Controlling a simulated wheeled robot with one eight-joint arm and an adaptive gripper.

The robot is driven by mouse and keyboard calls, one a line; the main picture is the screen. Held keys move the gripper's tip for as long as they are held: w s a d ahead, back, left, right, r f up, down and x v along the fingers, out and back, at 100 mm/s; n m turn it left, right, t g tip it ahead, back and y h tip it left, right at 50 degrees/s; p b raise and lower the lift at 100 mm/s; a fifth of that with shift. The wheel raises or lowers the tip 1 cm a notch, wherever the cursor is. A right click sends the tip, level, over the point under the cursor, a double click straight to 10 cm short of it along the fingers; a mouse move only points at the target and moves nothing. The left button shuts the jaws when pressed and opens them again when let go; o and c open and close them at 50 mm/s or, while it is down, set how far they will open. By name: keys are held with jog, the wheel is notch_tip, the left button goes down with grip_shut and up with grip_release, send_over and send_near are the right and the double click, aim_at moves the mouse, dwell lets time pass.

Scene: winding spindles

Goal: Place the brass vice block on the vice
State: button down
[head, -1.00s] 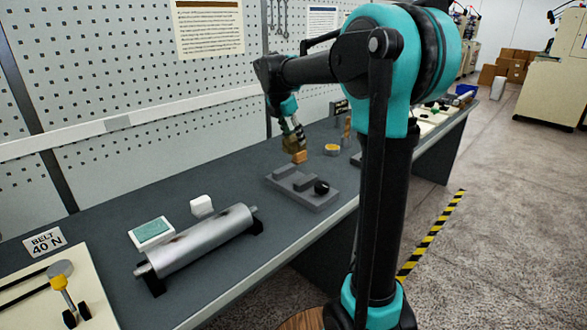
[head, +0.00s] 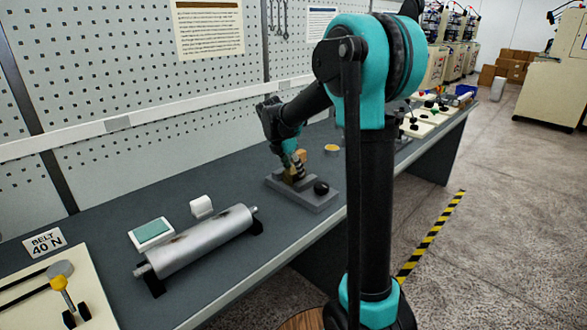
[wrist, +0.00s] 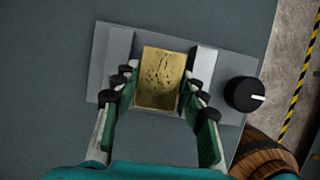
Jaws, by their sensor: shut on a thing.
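The brass vice block (wrist: 161,78) is a pitted golden rectangle in the wrist view. My gripper (wrist: 163,84) is shut on it, with a finger along its left and right sides. The block is over the gap between the two raised jaws of the grey vice (wrist: 232,66). Whether it touches the vice floor cannot be told. A black knob (wrist: 244,94) with a white mark is at the vice's right end. In the head view my gripper (head: 296,172) is low over the vice (head: 318,200), and its fingers partly hide the block.
A yellow-topped round item (head: 332,149) stands behind the vice. A steel roller (head: 200,240), a green-topped white box (head: 151,233) and a small white piece (head: 201,206) are to the left. Bare bench lies between the roller and the vice.

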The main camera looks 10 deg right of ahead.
jog(key=c, duration=0.9)
grip_release()
jog(key=shift+o, duration=0.2)
jog(key=v, duration=1.2)
jog(key=shift+r, duration=0.15)
jog(key=shift+d, duration=0.1)
